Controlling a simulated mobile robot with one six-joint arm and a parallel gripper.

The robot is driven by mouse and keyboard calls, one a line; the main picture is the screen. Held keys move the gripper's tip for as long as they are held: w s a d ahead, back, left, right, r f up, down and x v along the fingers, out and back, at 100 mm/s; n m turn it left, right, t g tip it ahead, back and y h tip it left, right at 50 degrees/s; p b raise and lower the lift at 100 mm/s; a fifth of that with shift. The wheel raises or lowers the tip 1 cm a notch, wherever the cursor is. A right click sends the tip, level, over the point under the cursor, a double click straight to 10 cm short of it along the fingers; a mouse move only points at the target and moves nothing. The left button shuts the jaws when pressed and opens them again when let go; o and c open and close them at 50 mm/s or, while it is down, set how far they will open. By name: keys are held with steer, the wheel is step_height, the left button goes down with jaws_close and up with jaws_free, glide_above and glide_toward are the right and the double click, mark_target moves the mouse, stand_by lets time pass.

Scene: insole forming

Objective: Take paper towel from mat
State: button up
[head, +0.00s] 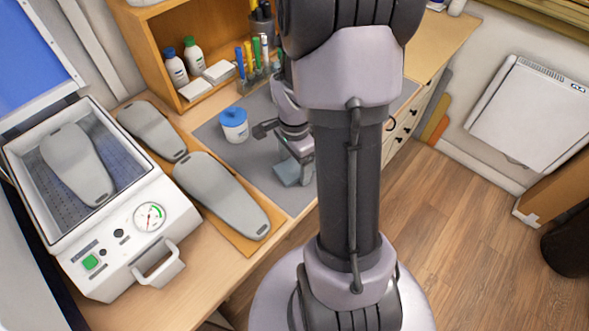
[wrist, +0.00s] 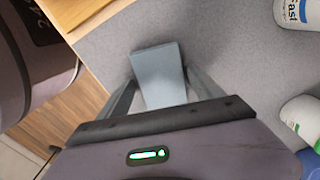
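The paper towel (wrist: 159,77) is a small folded blue-grey piece on the grey mat (wrist: 235,65). In the head view the towel (head: 287,174) shows near the mat's front edge, partly covered by my gripper. My gripper (head: 297,151) points down over it. In the wrist view my gripper (wrist: 162,78) has its fingers spread, one on each side of the towel. I cannot tell whether the fingers touch it.
A blue-lidded white tub (head: 234,125) and an open wooden shelf (head: 170,45) with bottles stand behind. Grey insole forms (head: 220,192) lie on an orange board to the left, beside a forming machine (head: 120,235). My arm hides the mat's right part.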

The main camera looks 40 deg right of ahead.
steer(key=c, duration=1)
steer(key=shift+c, duration=0.2)
steer(key=shift+r, duration=0.1)
